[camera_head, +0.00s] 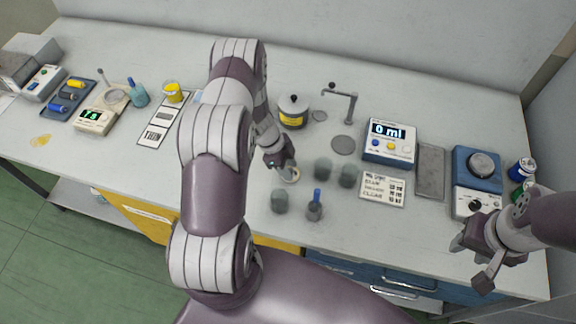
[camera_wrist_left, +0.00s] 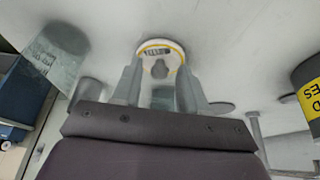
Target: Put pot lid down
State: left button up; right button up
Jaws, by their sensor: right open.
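A steel pot (camera_head: 293,118) with a yellow label stands near the back; a grey top with a dark knob (camera_head: 293,98) sits on it. At the right of the left wrist view, part of the pot (camera_wrist_left: 312,75) shows. A small pale disc with a yellowish rim (camera_head: 290,175) lies on the bench; in the left wrist view the disc (camera_wrist_left: 160,50) has a grey shape at its middle. I cannot tell whether it is a lid. My left gripper (camera_head: 282,163) is over it, fingers apart, nothing clearly held between them. My right gripper (camera_head: 473,262) is open and empty at the front right.
Grey-green cups (camera_head: 323,169) and a blue-handled brush (camera_head: 315,207) stand close by. A tap (camera_head: 345,100) and a drain (camera_head: 343,144) are behind. A dispenser showing 0 ml (camera_head: 389,145) stands right of them. A scale (camera_head: 95,119) is at the left.

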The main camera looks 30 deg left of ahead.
pick_arm(q)
jog(key=v, duration=1.2)
jog(key=w+d+r+n+t+y, duration=0.3)
jog(key=w+d+r+n+t, duration=0.15)
jog(key=w+r, duration=0.4)
jog(key=s+d+r+n+g, duration=0.1)
jog(key=s+d+r+n, duration=0.1)
jog(key=s, duration=0.5)
jog(key=s+d+r+n+g, duration=0.1)
jog(key=s+d+r+n, duration=0.1)
jog(key=s+n, duration=0.3)
jog(key=s+d+r+n+g+y, duration=0.1)
jog(key=s+d+r+n+g, duration=0.1)
jog(key=s, duration=0.7)
jog(key=d+n, duration=0.1)
jog(key=d, duration=0.1)
jog(key=shift+d+r, duration=0.2)
jog(key=shift+d, duration=0.1)
jog(key=shift+n, duration=0.25)
